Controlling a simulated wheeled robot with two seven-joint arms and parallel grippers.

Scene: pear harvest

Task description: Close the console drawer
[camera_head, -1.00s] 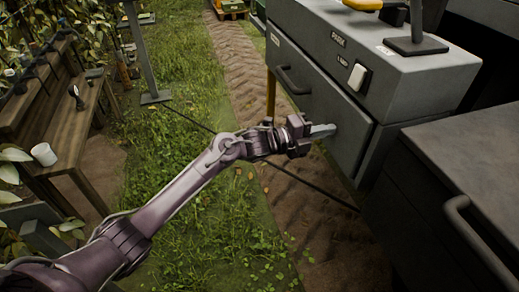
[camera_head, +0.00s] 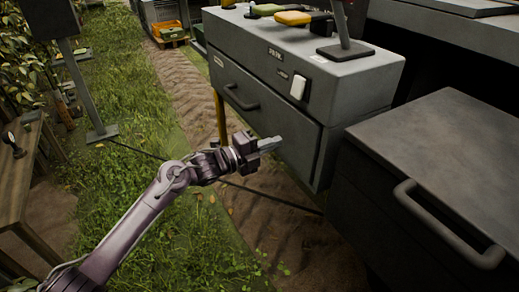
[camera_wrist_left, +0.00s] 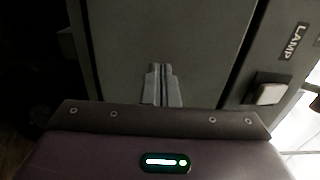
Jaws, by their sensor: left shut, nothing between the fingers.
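The grey console (camera_head: 345,85) stands at the upper middle of the head view. Its drawer front (camera_head: 285,125) carries a dark bar handle (camera_head: 240,97), and a dark seam runs between the front and the housing. I cannot tell how far out the drawer is. My left gripper (camera_head: 272,144) is shut and empty, below and right of the handle, with its tips at the drawer front. In the left wrist view the shut fingers (camera_wrist_left: 160,70) lie over the grey panel (camera_wrist_left: 125,40); contact is unclear. My right gripper is not in view.
A white lamp switch (camera_head: 298,87) is on the console face, and yellow-handled items (camera_head: 292,17) lie on top. A grey cabinet (camera_head: 440,140) with a bar handle stands at right. A wooden bench (camera_head: 20,190) is at left. Grass and a dirt track lie between.

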